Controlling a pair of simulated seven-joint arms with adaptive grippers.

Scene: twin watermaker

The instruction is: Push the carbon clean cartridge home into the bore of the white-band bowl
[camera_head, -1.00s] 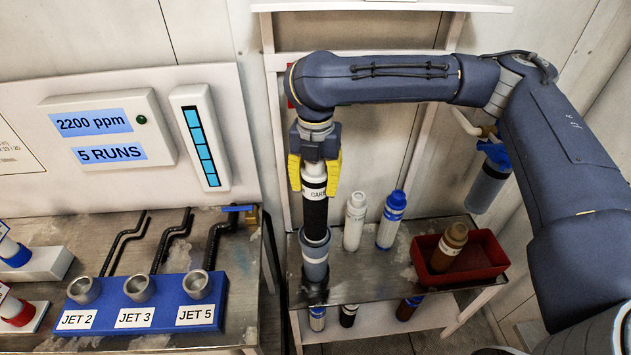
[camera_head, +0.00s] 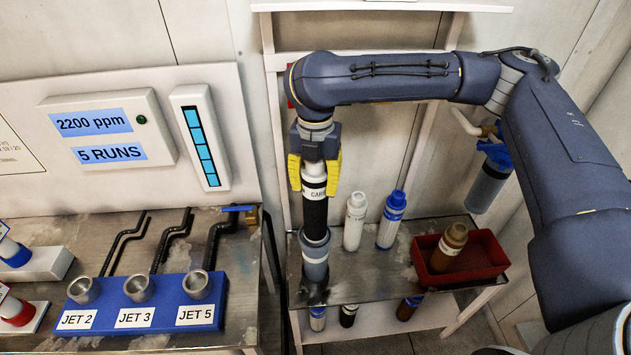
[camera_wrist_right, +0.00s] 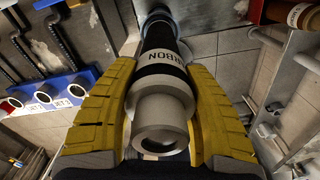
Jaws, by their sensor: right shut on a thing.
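The carbon cartridge (camera_head: 314,215) is black with a white labelled top, and stands upright. My right gripper (camera_head: 315,180) is shut on its white top. In the right wrist view the yellow fingers of the gripper (camera_wrist_right: 160,115) flank the white end of the cartridge (camera_wrist_right: 162,75), whose label reads "BON". The lower end of the cartridge is inside the grey bowl (camera_head: 315,268) on the shelf top, so its depth there is hidden. A white band on this bowl is hard to make out. My left gripper is not in view.
A white cartridge (camera_head: 355,222) and a blue-capped one (camera_head: 391,220) stand right of the bowl. A red tray (camera_head: 485,262) holds a brown cartridge (camera_head: 449,247). At left is a blue block (camera_head: 150,305) with jet sockets. A blue-topped housing (camera_head: 488,180) hangs at the right wall.

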